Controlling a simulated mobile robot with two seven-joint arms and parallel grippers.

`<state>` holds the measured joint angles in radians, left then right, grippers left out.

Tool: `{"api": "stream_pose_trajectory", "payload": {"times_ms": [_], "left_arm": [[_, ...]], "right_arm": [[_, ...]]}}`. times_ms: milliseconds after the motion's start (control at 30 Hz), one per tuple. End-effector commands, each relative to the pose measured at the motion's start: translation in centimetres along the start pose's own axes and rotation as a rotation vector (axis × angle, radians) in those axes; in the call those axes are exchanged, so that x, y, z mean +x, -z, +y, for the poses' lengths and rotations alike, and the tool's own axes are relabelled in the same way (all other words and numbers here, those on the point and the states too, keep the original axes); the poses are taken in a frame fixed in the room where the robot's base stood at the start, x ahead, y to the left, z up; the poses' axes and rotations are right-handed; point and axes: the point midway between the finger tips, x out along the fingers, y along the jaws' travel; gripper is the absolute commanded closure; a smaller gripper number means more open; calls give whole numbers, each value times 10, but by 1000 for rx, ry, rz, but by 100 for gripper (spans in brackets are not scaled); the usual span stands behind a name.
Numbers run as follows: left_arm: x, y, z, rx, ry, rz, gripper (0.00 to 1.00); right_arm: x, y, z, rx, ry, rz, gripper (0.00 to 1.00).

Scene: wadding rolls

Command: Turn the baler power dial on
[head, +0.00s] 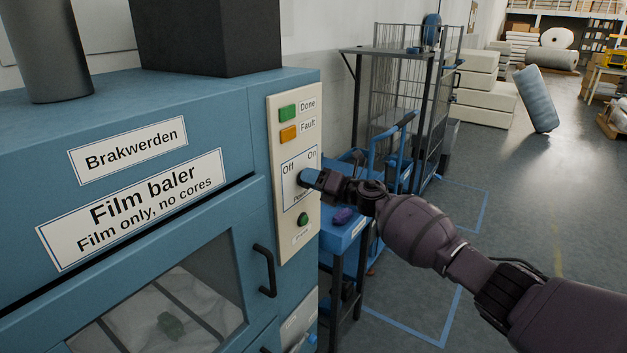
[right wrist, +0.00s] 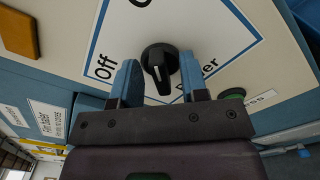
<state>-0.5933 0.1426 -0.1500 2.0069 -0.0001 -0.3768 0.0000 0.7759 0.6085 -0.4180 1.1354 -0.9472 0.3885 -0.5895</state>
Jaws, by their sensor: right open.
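The power dial (right wrist: 160,62) is a round black knob with a raised grip and a white mark. It sits on a white plate with a blue outline, lettered Off and On, on the baler's cream control panel (head: 284,215). Whether the mark points to Off or On is hard to tell. My right gripper (head: 312,179) is at the dial and mostly hides it in the head view. In the right wrist view its two blue fingers are apart, one on each side of the knob, with visible gaps. My left gripper is out of view.
The blue film baler (head: 230,215) fills the left. Its panel has a green Done lamp (head: 288,112), an orange Fault lamp (head: 289,133) and a green button (head: 303,219). A black door handle (head: 264,271) juts out below. A blue cart (head: 343,235) stands behind.

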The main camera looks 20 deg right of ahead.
Motion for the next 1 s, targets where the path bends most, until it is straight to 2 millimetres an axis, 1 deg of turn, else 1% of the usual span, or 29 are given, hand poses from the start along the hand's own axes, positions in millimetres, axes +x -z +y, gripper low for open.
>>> {"api": "stream_pose_trajectory", "payload": {"times_ms": [167,267,400,600,700,800,1000], "left_arm": [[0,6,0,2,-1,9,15],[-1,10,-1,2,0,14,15],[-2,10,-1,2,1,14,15],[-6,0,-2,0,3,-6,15],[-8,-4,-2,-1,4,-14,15],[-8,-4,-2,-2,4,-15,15],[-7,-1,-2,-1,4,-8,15]], "right_arm": [[-14,-2,0,-2,2,-1,60],[-30,-2,0,-3,2,-1,60],[-56,-1,0,-2,2,0,60],[-89,0,-1,0,2,0,60],[-99,0,-1,1,2,0,60],[-105,0,0,1,0,0,60],[-108,0,0,1,1,0,60]]}}
